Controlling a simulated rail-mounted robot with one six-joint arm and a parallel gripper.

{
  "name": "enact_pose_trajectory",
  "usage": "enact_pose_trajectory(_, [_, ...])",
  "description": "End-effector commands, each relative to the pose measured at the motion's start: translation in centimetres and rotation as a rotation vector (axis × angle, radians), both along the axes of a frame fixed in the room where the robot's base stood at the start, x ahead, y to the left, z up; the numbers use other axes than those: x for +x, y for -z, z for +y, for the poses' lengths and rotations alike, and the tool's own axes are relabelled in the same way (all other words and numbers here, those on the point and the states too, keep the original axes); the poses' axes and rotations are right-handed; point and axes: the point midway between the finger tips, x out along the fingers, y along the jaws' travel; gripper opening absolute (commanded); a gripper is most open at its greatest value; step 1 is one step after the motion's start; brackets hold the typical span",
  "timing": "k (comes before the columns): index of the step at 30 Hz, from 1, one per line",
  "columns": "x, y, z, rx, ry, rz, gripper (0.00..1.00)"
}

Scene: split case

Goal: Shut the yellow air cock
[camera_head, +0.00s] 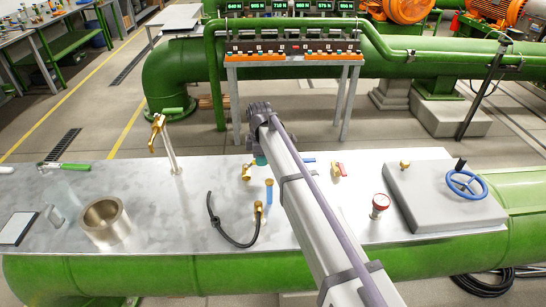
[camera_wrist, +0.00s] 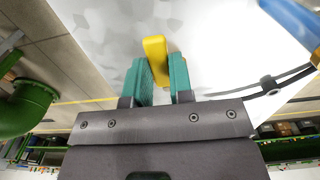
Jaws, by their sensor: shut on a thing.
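The yellow air cock (camera_head: 247,172) stands on the bench top, just left of my arm in the head view; its brass-coloured body shows there. In the wrist view its yellow handle (camera_wrist: 155,50) stands between the two teal fingers of my gripper (camera_wrist: 158,70). The gripper is shut on this handle. In the head view my gripper (camera_head: 262,160) is mostly hidden behind my own arm, with a bit of teal showing beside the cock. The handle's angle to the cock's body cannot be told.
A blue cylinder (camera_head: 269,190) and a black hose (camera_head: 226,235) with a brass end lie close in front of the cock. A red-handled cock (camera_head: 338,171) is to the right.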

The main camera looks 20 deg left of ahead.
Motion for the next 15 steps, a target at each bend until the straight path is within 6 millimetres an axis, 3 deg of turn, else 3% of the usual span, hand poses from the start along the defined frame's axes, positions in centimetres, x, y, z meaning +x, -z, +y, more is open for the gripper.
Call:
enact_pose_trajectory(11, [-0.03,-0.01,0.17,0.0,-0.008,-0.001,0.0])
enact_pose_trajectory(12, [-0.03,-0.02,0.17,0.0,-0.008,-0.001,0.24])
enact_pose_trajectory(15, [-0.04,-0.02,0.16,0.0,-0.008,-0.001,0.33])
